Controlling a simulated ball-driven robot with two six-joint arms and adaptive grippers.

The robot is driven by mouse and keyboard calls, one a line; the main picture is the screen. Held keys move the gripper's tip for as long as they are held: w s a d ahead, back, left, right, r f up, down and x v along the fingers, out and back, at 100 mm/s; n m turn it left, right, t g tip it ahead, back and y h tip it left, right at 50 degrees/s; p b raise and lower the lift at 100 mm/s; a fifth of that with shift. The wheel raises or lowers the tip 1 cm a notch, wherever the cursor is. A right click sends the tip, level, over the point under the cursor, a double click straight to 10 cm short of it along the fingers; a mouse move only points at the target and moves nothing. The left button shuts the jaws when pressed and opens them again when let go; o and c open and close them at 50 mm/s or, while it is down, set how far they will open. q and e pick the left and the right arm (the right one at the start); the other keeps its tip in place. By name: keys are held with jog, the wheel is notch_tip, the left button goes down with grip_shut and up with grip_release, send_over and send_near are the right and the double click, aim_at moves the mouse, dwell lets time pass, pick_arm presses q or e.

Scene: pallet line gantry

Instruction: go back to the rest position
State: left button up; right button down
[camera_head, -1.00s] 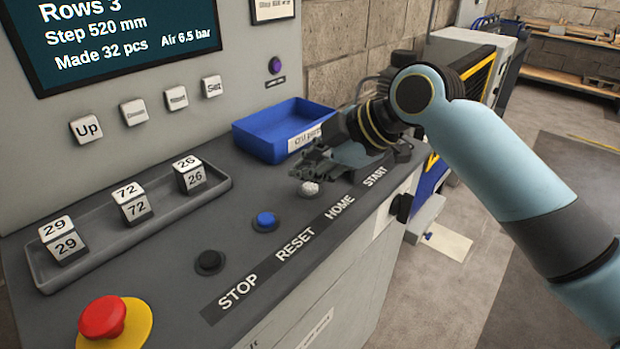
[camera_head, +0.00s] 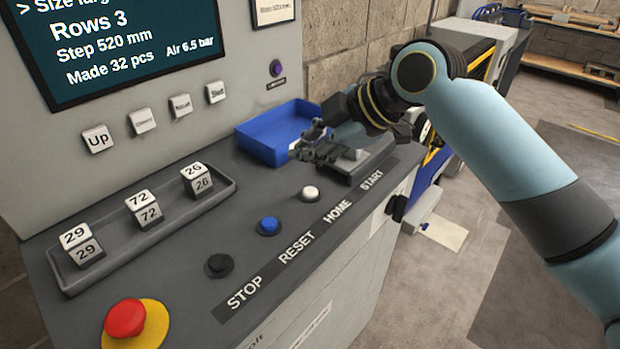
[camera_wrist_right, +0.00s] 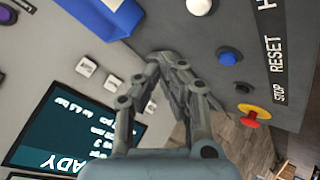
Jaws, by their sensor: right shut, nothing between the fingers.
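My right gripper (camera_head: 308,148) is above the console (camera_head: 190,235), in front of the blue bin (camera_head: 268,148) and up from the white HOME button (camera_head: 310,194). It is shut and empty, and no button is touched by its fingertips. In the right wrist view my gripper (camera_wrist_right: 170,62) shows with its fingers together, with the white button (camera_wrist_right: 199,6) and the blue button (camera_wrist_right: 229,56) beyond it. My left gripper is in neither view.
A red emergency stop (camera_head: 126,318) stands at the console's near left. A black button (camera_head: 219,265) and a grey tray (camera_head: 150,245) with number blocks are on the console. A screen (camera_head: 120,40) is on the upright panel. Floor is open at the right.

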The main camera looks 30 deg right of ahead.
dwell(0.3)
dwell(0.4)
jog(key=shift+s+f, duration=0.15)
jog(key=s+d+f+m+g+h, duration=0.25)
jog(key=s+m, duration=0.45)
jog(key=s, duration=0.5)
jog(key=s+d+f+m+g+h, duration=0.1)
jog(key=s+f+m+g+h, duration=0.15)
jog(key=s+m, duration=0.7)
jog(key=s+d+f+n+b, duration=0.1)
jog(key=s+d+f+b, duration=0.15)
jog(key=f, duration=1.45)
jog(key=s+d+f+n+b, duration=0.1)
jog(key=s+f+b, duration=0.25)
jog(key=f, duration=1.25)
jog(key=s+f+g+b, duration=0.1)
jog(key=s+f+b, duration=0.4)
jog(key=s+f, duration=1.2)
notch_tip(320, 180, down, 5)
jog(key=shift+s+d+r+g+h+b, duration=0.2)
jog(key=shift+s+d+g+h+b, duration=0.1)
jog(key=shift+d+g, duration=0.1)
